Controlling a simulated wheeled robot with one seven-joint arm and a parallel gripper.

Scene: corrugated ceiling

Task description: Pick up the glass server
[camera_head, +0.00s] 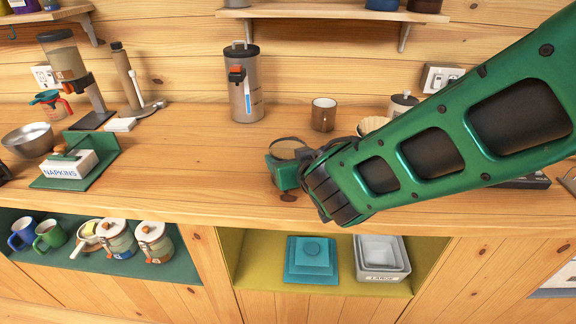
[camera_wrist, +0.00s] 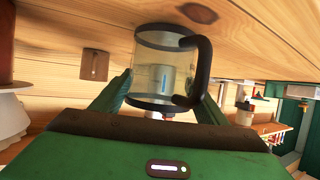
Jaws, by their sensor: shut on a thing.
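The glass server is a clear cylinder with a black rim and a black handle. In the wrist view the glass server (camera_wrist: 158,68) stands between the two green fingers of my gripper (camera_wrist: 162,92), one on each side. My gripper is shut on it. The handle is on the right in that view. In the head view my gripper (camera_head: 283,170) is over the front part of the counter, and only the top of the glass server (camera_head: 288,148) shows; the rest is hidden behind my gripper. I cannot tell whether its base touches the wood.
A brown mug (camera_head: 323,115) and a tall steel dispenser (camera_head: 246,90) stand behind my gripper on the counter (camera_head: 200,160). Left are a napkin box (camera_head: 68,164) and a metal bowl (camera_head: 28,140). A wooden shelf (camera_head: 330,13) hangs above. The counter left of my gripper is clear.

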